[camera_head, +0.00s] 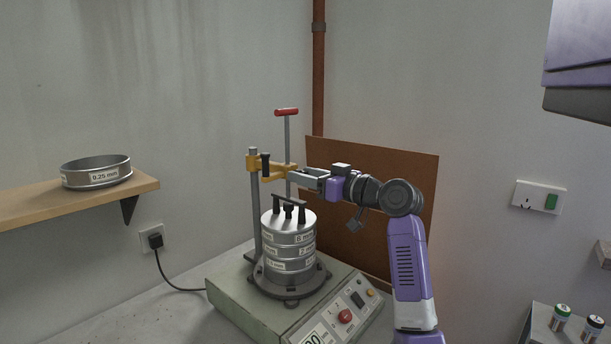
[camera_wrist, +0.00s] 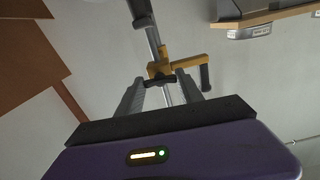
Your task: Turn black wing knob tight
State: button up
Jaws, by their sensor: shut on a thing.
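The black wing knob (camera_wrist: 159,82) shows between my two fingers in the wrist view, in front of the yellow clamp (camera_wrist: 163,69). My gripper (camera_wrist: 161,80) is shut on it, one finger at each side. In the head view my gripper (camera_head: 294,171) reaches from the right to the yellow clamp arm (camera_head: 272,173), beside the upright rod (camera_head: 287,140). The knob is hidden there behind the fingers. A black upright handle (camera_head: 265,164) stands on the clamp's left part; it also shows at right in the wrist view (camera_wrist: 205,78).
A stack of sieves (camera_head: 288,248) with a black-handled top stands below on the green shaker base (camera_head: 235,298). The rod has a red T-handle (camera_head: 286,112) above. A brown board (camera_head: 400,165) stands behind my arm. A wooden shelf (camera_head: 40,203) holds one sieve (camera_head: 95,172).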

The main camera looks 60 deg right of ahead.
jog(key=shift+m+p, duration=7.25)
jog(key=shift+m, duration=1.45)
jog(key=shift+f, duration=0.1)
jog(key=o, duration=1.4)
jog(key=shift+b+v, duration=1.1)
jog(key=shift+v, duration=2.85)
